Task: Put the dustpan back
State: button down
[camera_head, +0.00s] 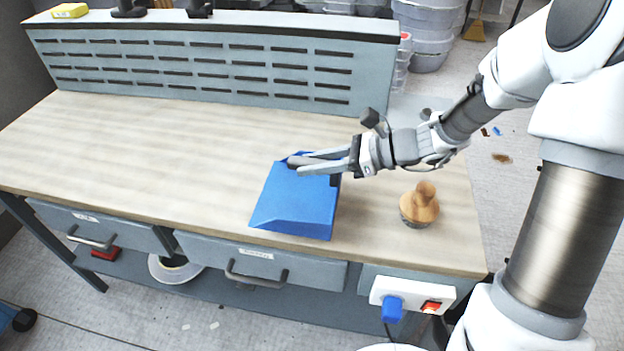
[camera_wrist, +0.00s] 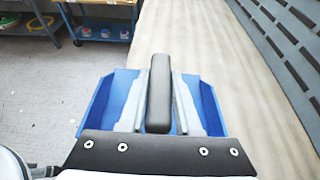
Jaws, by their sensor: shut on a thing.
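The blue dustpan (camera_head: 297,204) is at the front right part of the wooden workbench (camera_head: 150,140), its wide mouth toward the front edge. I cannot tell whether it rests on the top or is held just above it. My gripper (camera_head: 308,165) reaches in from the right and is shut on the dustpan's dark handle. In the wrist view the dark handle (camera_wrist: 159,95) lies between the two grey fingers, with the blue pan (camera_wrist: 95,108) showing on both sides.
A round wooden-handled brush (camera_head: 420,205) stands right of the dustpan near the bench's right end. A slotted grey back panel (camera_head: 200,68) runs along the rear. A yellow item (camera_head: 69,10) lies on its top. The bench's left and middle are clear. Stacked tubs (camera_head: 428,35) stand behind.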

send_over(314, 197)
jog(key=shift+a+f+b, duration=0.2)
jog(key=shift+f+b, duration=0.2)
jog(key=shift+f, duration=1.65)
jog(key=shift+f, duration=0.2)
jog(key=c, duration=0.6)
grip_release()
jog(key=shift+r, duration=0.15)
jog(key=shift+d+r, duration=0.15)
jog(key=shift+r, duration=0.05)
jog(key=p+v, duration=0.1)
jog(key=v, duration=1)
jog(key=shift+d, duration=0.35)
